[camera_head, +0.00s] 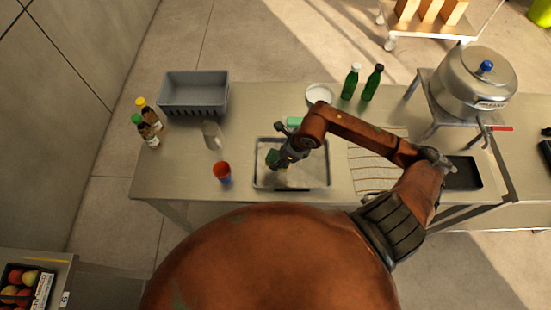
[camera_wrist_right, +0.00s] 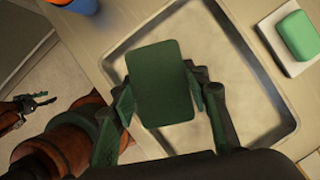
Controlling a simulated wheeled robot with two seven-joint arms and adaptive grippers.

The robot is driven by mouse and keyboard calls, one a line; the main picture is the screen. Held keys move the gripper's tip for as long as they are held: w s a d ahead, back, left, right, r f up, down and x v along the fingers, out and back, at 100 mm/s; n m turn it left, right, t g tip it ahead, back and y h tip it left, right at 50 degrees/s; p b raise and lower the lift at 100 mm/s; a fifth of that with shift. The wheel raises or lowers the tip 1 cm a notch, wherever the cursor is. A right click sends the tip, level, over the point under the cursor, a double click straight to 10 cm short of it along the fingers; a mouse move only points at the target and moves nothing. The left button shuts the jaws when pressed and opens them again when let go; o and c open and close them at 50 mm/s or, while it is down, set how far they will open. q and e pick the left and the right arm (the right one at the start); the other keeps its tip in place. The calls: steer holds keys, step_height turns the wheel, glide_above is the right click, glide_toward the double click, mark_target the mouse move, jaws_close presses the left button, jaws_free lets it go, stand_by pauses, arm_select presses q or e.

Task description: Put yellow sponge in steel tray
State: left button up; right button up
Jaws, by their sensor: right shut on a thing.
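The steel tray (camera_head: 322,184) lies on the table in front of me, and its rim and bare floor also show in the right wrist view (camera_wrist_right: 245,60). My right gripper (camera_head: 274,161) is over the tray's left part. In the right wrist view my right gripper (camera_wrist_right: 160,95) is shut on the sponge (camera_wrist_right: 160,82), whose dark green face is toward the camera. Little or no yellow shows on it. I cannot tell whether the sponge touches the tray floor. My left gripper (camera_wrist_right: 38,101) shows small at the left of the right wrist view, apart from the tray.
A red and blue cup (camera_head: 222,173) and a clear glass (camera_head: 212,136) stand left of the tray. Green soap (camera_head: 294,121) lies behind it. A grey crate (camera_head: 193,93), bottles (camera_head: 350,82) and a large pot (camera_head: 473,82) stand further off. A striped cloth (camera_head: 370,171) lies right.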

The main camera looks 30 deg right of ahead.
mark_target(274, 156)
steer(key=w+f, duration=0.2)
steer(key=f, duration=0.1)
steer(key=w+f, duration=0.1)
steer(key=shift+w+d+f+p, duration=0.2)
steer(key=shift+w+f+p, duration=0.1)
steer(key=shift+w+f, duration=0.1)
step_height(274, 156, down, 3)
steer(key=shift+p, duration=0.55)
steer(key=shift+f, duration=0.15)
steer(key=shift+f, duration=0.1)
steer(key=o, duration=0.7)
steer(key=shift+d+r, duration=0.1)
steer(key=shift+r, duration=0.15)
steer(key=b+v, duration=0.1)
steer(key=v, duration=1)
steer(key=shift+s+d+r, duration=0.1)
steer(key=shift+r, duration=0.3)
